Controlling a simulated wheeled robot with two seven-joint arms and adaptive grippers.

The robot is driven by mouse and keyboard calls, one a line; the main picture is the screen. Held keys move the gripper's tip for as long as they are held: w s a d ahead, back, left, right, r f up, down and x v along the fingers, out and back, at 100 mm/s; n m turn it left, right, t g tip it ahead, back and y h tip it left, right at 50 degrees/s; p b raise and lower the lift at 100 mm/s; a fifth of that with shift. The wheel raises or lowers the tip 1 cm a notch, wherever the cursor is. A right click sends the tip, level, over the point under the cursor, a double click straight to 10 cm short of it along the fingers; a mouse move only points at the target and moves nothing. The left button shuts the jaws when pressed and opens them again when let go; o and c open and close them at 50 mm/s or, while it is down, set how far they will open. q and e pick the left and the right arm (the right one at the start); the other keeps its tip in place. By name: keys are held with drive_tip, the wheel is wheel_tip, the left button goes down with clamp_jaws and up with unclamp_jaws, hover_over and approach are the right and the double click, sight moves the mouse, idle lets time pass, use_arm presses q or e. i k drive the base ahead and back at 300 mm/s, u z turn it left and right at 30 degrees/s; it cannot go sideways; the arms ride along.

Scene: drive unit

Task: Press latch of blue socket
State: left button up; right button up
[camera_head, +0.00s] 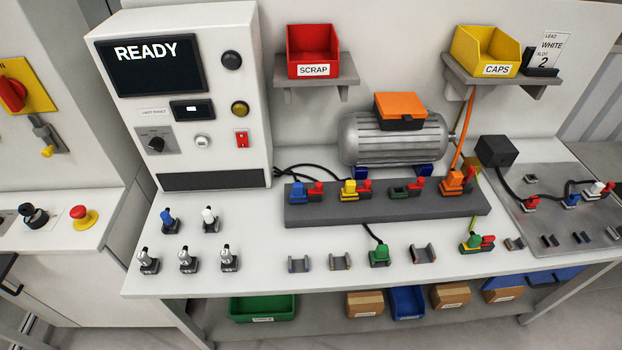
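A blue socket (298,191) sits at the left end of the dark grey block on the bench. A small red part, seemingly its latch (315,187), stands at its right side. Whether that latch is up or down is too small to tell. Another small blue connector (571,200) is on the grey plate at the right. Neither of my grippers is in view.
A cabinet with a READY screen (152,62) stands at the back left. A motor (393,138) sits behind the dark block (390,210). Several plugs in stands (187,260) are at the front left. A green plug (379,255) and empty holders (299,263) lie along the front.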

sight(317, 189)
drive_tip(key=u, duration=0.15)
drive_tip(key=k, duration=0.4)
drive_tip(key=u, duration=0.6)
drive_tip(key=k, duration=0.95)
drive_tip(key=z, duration=0.05)
drive_tip(key=i, duration=0.45)
drive_tip(key=z, duration=0.95)
drive_tip(key=i, duration=1.1)
drive_tip(key=u, duration=0.25)
